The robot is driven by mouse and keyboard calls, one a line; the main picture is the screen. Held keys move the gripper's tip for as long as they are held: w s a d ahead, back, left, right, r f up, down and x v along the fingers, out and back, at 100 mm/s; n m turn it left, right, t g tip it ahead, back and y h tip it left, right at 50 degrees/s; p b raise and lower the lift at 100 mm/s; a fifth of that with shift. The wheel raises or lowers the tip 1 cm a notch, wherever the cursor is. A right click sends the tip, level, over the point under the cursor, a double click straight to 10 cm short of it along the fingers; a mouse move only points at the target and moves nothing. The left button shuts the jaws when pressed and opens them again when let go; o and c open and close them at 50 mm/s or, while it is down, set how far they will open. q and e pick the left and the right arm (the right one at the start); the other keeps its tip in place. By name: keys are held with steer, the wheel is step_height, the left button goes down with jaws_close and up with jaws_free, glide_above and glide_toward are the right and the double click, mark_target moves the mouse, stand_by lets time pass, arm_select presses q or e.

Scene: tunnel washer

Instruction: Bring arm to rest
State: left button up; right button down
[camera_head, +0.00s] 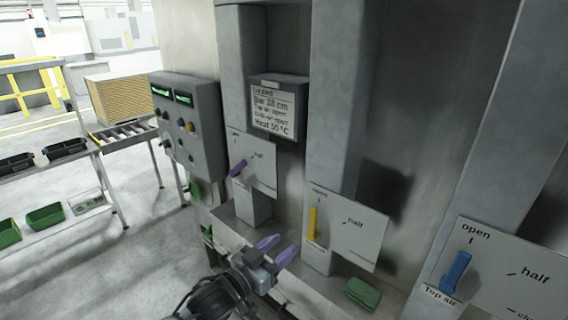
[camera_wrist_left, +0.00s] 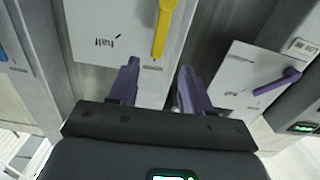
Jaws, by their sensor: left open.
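My left gripper (camera_head: 277,250) is at the bottom middle of the head view, with its two purple fingers apart and nothing between them. In the left wrist view the fingers (camera_wrist_left: 158,85) are also apart and empty. The yellow lever (camera_head: 312,223) stands upright at its "open" mark, just above and right of the gripper in the head view. In the left wrist view the yellow lever (camera_wrist_left: 164,28) lies beyond the fingertips; a gap to it cannot be judged. The purple lever (camera_head: 239,167) is tilted. My right gripper is not in view.
A blue lever (camera_head: 455,272) on the right sits near "open". A grey control box (camera_head: 188,124) and a settings sign (camera_head: 278,108) are on the left. A green block (camera_head: 362,293) lies on the ledge. A roller conveyor (camera_head: 125,132) stands behind, with open floor before it.

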arm_select(q)
steer(key=s+a+f+n+g+y+p, duration=0.1)
steer(key=s+a+f+n+y+p, duration=0.1)
steer(key=s+f, duration=0.7)
steer(key=s+a+f+n+g+y+p, duration=0.1)
steer(key=s+a+f+n+y+p, duration=0.15)
steer(key=s+f, duration=0.55)
steer(key=s+a+f+g+y+p, duration=0.1)
steer(key=s+a+g+y, duration=0.2)
steer(key=s+a, duration=0.4)
steer(key=s+a+f+n+g+y, duration=0.1)
steer(key=s+a+g+y, duration=0.2)
steer(key=s+a+g, duration=0.2)
steer(key=shift+s+a+f+y+p, duration=0.35)
steer(key=shift+s+a, duration=1.45)
steer(key=shift+s, duration=2.05)
